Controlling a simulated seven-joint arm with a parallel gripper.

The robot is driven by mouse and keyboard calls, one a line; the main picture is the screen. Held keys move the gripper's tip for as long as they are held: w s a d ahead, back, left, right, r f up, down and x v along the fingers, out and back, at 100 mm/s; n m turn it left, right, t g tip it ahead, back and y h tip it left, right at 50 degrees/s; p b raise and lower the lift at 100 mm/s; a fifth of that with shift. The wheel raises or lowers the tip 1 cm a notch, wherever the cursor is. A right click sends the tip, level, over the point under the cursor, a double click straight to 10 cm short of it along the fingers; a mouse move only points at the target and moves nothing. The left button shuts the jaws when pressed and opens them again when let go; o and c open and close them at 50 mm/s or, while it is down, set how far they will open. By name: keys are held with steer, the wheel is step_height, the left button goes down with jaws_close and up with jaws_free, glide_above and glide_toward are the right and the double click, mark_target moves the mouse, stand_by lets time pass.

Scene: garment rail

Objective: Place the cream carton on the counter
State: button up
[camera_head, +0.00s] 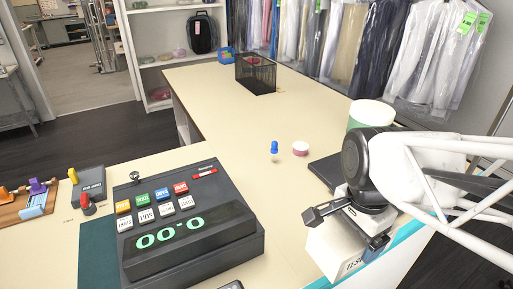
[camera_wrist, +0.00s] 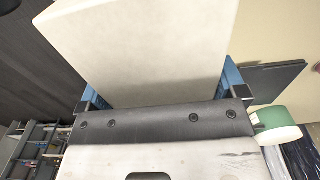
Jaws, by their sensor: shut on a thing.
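The cream carton (camera_head: 338,249) is a pale box with dark lettering at its lower right edge, at the lower right of the head view. My gripper (camera_head: 347,228) is shut on it from above, with one dark finger at each side. The carton also fills the upper middle of the wrist view (camera_wrist: 145,45), between the blue-edged fingers of my gripper (camera_wrist: 160,98). The cream counter (camera_head: 220,110) runs from the front to the back of the head view. The carton is at the counter's right edge; I cannot tell whether its base touches the counter.
A black cash register (camera_head: 185,220) stands left of the carton. A dark flat pad (camera_head: 328,170), a green-and-white tub (camera_head: 371,113), a pink round tin (camera_head: 300,148) and a blue-topped stamp (camera_head: 274,150) stand behind it. A black mesh basket (camera_head: 256,74) is farther back.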

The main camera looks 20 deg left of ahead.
steer(key=shift+r, duration=0.9)
steer(key=w+a+r, duration=0.3)
steer(key=w+a, duration=0.6)
steer(key=a, duration=0.5)
steer(key=w+a+r, duration=0.3)
steer(key=w+a, duration=0.7)
steer(key=a, duration=0.4)
steer(key=w+a+f, duration=0.1)
steer(key=a+f, duration=0.2)
steer(key=a, duration=1.5)
steer(key=w+a+f, duration=0.1)
steer(key=a+f, duration=0.3)
steer(key=a, duration=1.5)
steer(key=shift+d+f, duration=0.2)
steer(key=shift+f, duration=0.85)
steer(key=shift+d+f, duration=0.2)
steer(key=shift+f, duration=0.85)
steer(key=shift+f, duration=2.55)
